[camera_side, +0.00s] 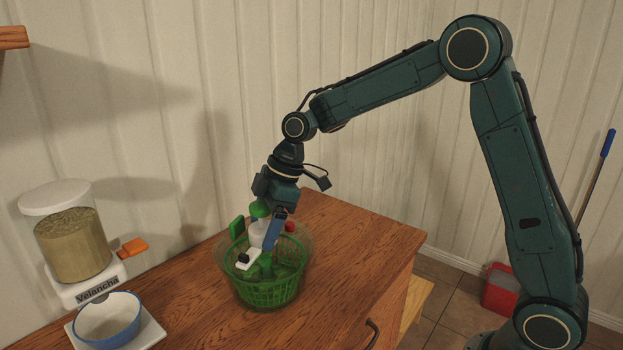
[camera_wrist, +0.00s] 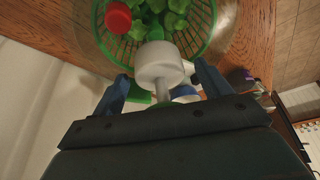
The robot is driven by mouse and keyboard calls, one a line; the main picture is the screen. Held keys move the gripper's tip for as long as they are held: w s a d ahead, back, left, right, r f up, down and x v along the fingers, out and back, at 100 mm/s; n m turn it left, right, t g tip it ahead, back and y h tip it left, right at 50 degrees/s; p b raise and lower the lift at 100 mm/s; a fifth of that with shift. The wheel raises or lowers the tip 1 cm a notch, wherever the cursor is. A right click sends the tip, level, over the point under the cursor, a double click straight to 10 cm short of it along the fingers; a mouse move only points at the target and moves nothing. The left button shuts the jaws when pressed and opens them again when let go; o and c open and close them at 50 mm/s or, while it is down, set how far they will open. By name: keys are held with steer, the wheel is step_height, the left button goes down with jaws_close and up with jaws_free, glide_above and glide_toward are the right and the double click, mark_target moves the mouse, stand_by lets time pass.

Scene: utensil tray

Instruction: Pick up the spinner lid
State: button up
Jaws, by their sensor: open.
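A clear spinner bowl (camera_side: 222,262) with a green slotted basket (camera_side: 268,292) stands on the wooden counter. Green leaves (camera_wrist: 172,20) lie in the basket. My gripper (camera_side: 268,238) points down over the bowl, its blue fingers apart. In the wrist view a white cylinder with a short stem (camera_wrist: 158,66) shows between the fingers, with no clear grip on it. A white piece with a black knob (camera_side: 250,261) shows at the basket's front. I cannot tell for certain which part is the spinner lid.
A red round thing (camera_side: 291,226) is at the bowl's far rim; it also shows in the wrist view (camera_wrist: 118,18). The counter right of the spinner is clear.

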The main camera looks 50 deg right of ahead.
steer(key=c, duration=1.3)
steer(key=shift+r, duration=0.15)
steer(key=shift+c, duration=0.2)
step_height(320, 180, up, 20)
steer(key=shift+f, duration=0.25)
steer(key=shift+r, duration=0.1)
steer(key=shift+c, duration=0.2)
